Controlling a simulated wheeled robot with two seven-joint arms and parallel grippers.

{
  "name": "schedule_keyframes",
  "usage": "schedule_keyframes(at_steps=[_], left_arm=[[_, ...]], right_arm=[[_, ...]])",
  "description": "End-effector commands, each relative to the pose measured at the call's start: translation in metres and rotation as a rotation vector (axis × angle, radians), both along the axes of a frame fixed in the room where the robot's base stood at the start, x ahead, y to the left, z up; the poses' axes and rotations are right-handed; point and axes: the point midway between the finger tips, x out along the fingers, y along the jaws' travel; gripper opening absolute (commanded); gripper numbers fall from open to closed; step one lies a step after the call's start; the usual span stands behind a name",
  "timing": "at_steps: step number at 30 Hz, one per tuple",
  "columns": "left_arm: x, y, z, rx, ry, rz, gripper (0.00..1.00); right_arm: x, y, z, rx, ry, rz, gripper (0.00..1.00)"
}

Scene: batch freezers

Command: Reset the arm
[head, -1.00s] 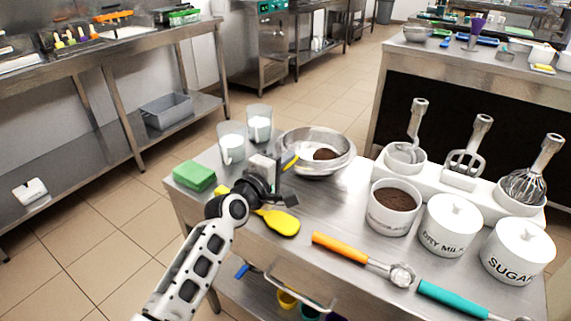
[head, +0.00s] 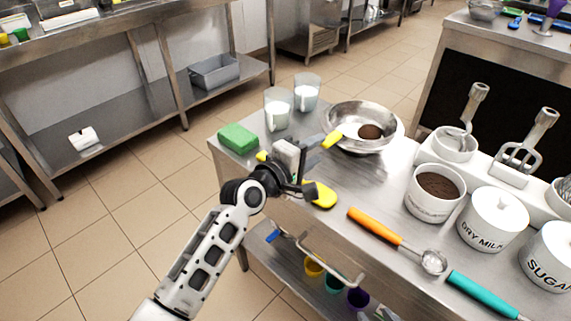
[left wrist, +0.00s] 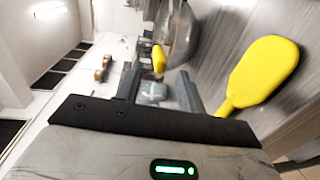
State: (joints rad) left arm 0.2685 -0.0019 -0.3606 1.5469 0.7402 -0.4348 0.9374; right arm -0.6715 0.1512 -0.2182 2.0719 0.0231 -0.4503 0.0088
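My left gripper (head: 312,165) is over the left part of the steel table, near the metal bowl (head: 340,112). In the left wrist view its two fingers (left wrist: 158,92) stand apart with nothing clearly held between them. A yellow spatula (head: 322,196) lies just below the gripper and partly behind it; its broad yellow head (left wrist: 265,70) is large in the left wrist view. A yellow tip (head: 332,139) shows at the bowl's near rim. My right gripper is not in view.
Two glasses of white powder (head: 277,110) and a green sponge (head: 238,138) stand left of the bowl. To the right are a brown-powder canister (head: 434,193), a dry milk jar (head: 492,220), a sugar jar (head: 550,258) and an orange-handled scoop (head: 375,226). Open floor lies at left.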

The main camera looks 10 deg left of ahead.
Motion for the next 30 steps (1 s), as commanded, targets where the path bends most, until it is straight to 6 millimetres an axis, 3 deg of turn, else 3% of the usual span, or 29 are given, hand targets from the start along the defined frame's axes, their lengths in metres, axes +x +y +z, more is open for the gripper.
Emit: schedule_keyframes(at_steps=[9, 21, 23, 26, 30], left_arm=[[-0.058, 0.043, 0.008, 0.004, 0.0, 0.001, 0.39], [-0.08, 0.058, 0.008, 0.014, -0.002, 0.003, 0.39], [-0.086, 0.061, -0.002, 0.064, -0.01, 0.008, 0.39], [-0.109, 0.073, -0.038, 0.262, -0.043, 0.019, 0.39], [-0.164, 0.099, -0.1, 0.707, -0.119, -0.02, 0.39]], right_arm=[[0.003, 0.0, 0.003, -0.005, -0.005, 0.002, 0.36], [0.004, 0.0, 0.004, -0.005, -0.01, 0.002, 0.36], [0.004, 0.0, 0.004, -0.005, -0.01, 0.002, 0.36], [0.004, 0.0, 0.004, -0.005, -0.01, 0.002, 0.36], [0.004, 0.0, 0.004, -0.005, -0.01, 0.002, 0.36]])
